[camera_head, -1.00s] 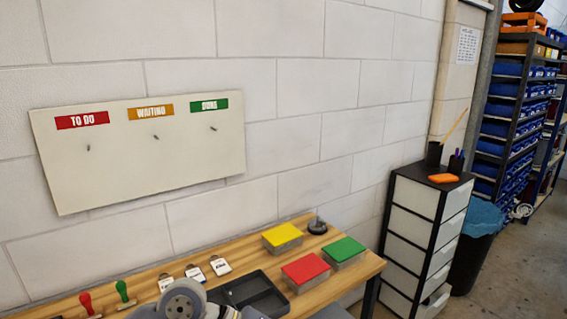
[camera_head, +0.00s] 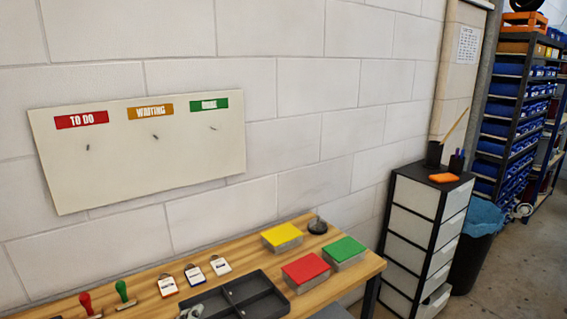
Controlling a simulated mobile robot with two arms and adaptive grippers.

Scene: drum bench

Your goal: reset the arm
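No fingertips of either gripper show in the head view. A small grey piece (camera_head: 193,312) shows at the bottom edge, over the left part of the black tray; it may be part of my arm, but I cannot tell which part. The wooden bench (camera_head: 255,244) runs along the wall. On it is the black divided tray (camera_head: 262,298), which looks empty where it shows. Neither gripper is seen holding anything.
Yellow (camera_head: 282,234), red (camera_head: 305,268) and green (camera_head: 345,248) lidded boxes stand on the bench. Several white tags (camera_head: 220,265) and red (camera_head: 86,303) and green (camera_head: 122,291) handled stamps lie left. A whiteboard (camera_head: 140,165) hangs above. A drawer cabinet (camera_head: 415,230) stands right.

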